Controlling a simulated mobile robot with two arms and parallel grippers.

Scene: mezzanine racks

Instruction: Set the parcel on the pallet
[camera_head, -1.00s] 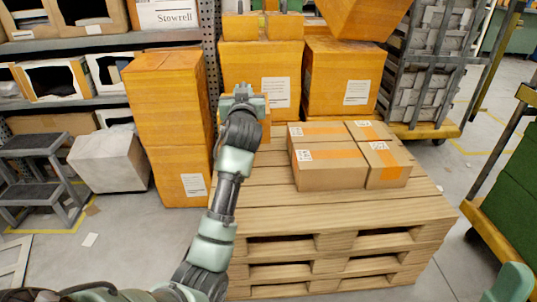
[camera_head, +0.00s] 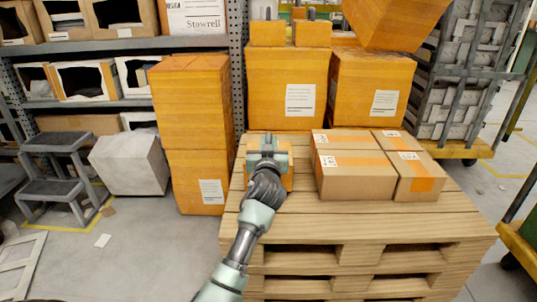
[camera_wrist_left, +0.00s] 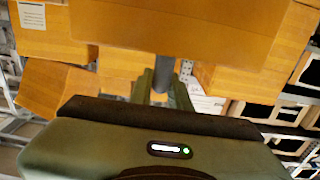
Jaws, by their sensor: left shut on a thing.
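The pallet (camera_head: 350,226) is a stack of pale wood pallets at the lower right centre of the head view. My left gripper (camera_head: 268,146) is over its back left part, shut on an orange parcel (camera_head: 288,181). The gripper and wrist hide most of this parcel; an edge shows beside the wrist. I cannot tell whether it touches the boards. In the left wrist view my gripper (camera_wrist_left: 163,88) points at orange box surfaces; which one is the held parcel is unclear. My right gripper is not in view.
Taped brown cartons (camera_head: 355,178) sit on the pallet, right of the gripper. Tall orange box stacks stand to the left (camera_head: 195,110) and behind (camera_head: 287,85). A grey step stool (camera_head: 62,170) and a pale box (camera_head: 130,163) stand further left. The pallet's front boards are bare.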

